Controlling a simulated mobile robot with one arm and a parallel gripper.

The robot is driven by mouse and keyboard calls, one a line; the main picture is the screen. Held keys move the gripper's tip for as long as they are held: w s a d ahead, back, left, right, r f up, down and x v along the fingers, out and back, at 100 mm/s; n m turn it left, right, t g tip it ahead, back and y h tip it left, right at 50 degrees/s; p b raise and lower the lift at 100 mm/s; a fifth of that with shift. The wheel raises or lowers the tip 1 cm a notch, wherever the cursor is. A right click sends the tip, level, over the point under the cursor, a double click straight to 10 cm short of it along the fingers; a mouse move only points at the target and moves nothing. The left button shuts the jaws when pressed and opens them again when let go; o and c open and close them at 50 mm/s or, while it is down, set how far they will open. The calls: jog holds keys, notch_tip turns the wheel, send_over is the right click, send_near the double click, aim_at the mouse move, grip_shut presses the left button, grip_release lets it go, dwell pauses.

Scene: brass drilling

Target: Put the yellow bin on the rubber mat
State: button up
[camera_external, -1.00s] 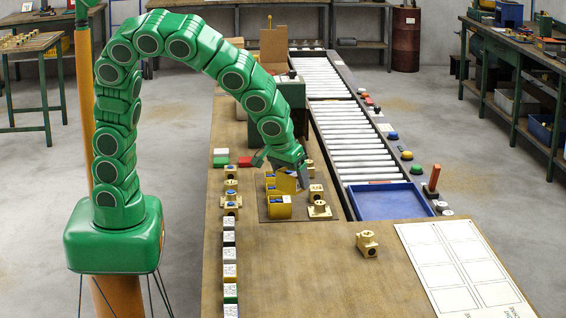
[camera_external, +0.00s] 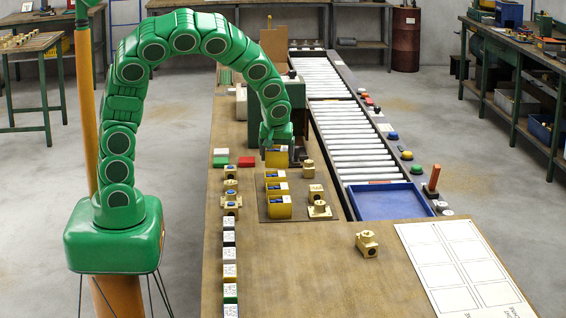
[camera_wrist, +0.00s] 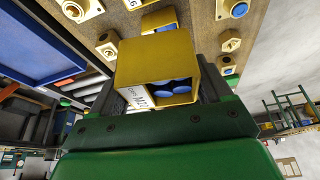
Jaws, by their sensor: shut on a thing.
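My gripper (camera_external: 277,150) is shut on a yellow bin (camera_external: 277,159), just beyond the far end of a row of other yellow bins. In the wrist view the held yellow bin (camera_wrist: 155,65) shows blue round-ended parts inside and a white printed label. Its open side faces the camera. The dark rubber mat (camera_external: 298,198) lies on the bench, with several yellow bins (camera_external: 279,207) in a row on its left and brass fittings on its right. I cannot tell whether the held bin touches the mat.
Brass fittings (camera_external: 320,209) stand on the mat's right side. A row of small labelled boxes (camera_external: 229,254) runs along the bench's left side. A dark green machine (camera_external: 293,105) stands behind my gripper. A blue tray (camera_external: 390,202) lies at the right. The front bench is mostly clear.

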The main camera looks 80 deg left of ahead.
jog(key=s+a+f+n+g, duration=0.1)
jog(key=s+a+n, duration=0.3)
jog(key=a, duration=0.5)
jog(key=s+a+f+n+g, duration=0.1)
jog(key=s+a+n, duration=0.1)
jog(key=s+a, duration=0.5)
jog(key=w+a+f, duration=0.5)
jog(key=w+a, duration=0.1)
jog(key=w, duration=0.1)
jog(key=w+a+f, duration=0.3)
jog(key=shift+w+a+f, duration=0.1)
jog(key=shift+w+f, duration=0.2)
jog(key=shift+w+a+f, duration=0.4)
jog(key=shift+w+f, duration=0.1)
jog(key=shift+f, duration=1.8)
jog(key=o, duration=1.1)
jog(key=shift+f, duration=0.1)
